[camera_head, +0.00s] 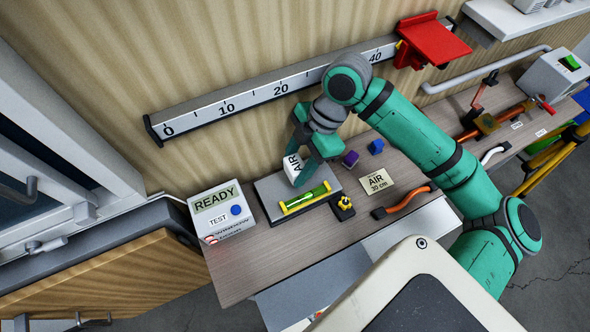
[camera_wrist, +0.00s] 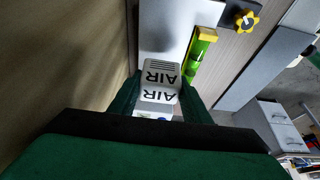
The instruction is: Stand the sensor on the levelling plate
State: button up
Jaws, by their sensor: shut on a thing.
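The white sensor (camera_head: 293,168), marked AIR, is between the fingers of my gripper (camera_head: 316,150) in the head view. My gripper is shut on it. In the wrist view the sensor (camera_wrist: 160,82) sits between the green fingers, with a grille and AIR lettering showing. The grey levelling plate (camera_head: 271,190) lies on the bench under the sensor, with a green spirit level (camera_head: 305,197) along its front edge. The sensor is over or on the plate; I cannot tell whether its base touches. The plate (camera_wrist: 170,28) also shows beyond the sensor in the wrist view.
A READY test box (camera_head: 219,211) stands left of the plate. A yellow knob (camera_head: 344,205) is at its right front corner. Purple (camera_head: 350,158) and blue (camera_head: 376,146) blocks and an AIR 30 cm card (camera_head: 377,181) lie to the right. A ruler rail (camera_head: 230,104) runs along the wall behind.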

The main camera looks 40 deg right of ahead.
aim_at(295, 172)
jog(key=shift+w+f, duration=0.15)
jog(key=shift+f, duration=1.55)
jog(key=shift+a+f, duration=0.1)
jog(key=o, duration=0.8)
jog(key=shift+v, duration=3.9)
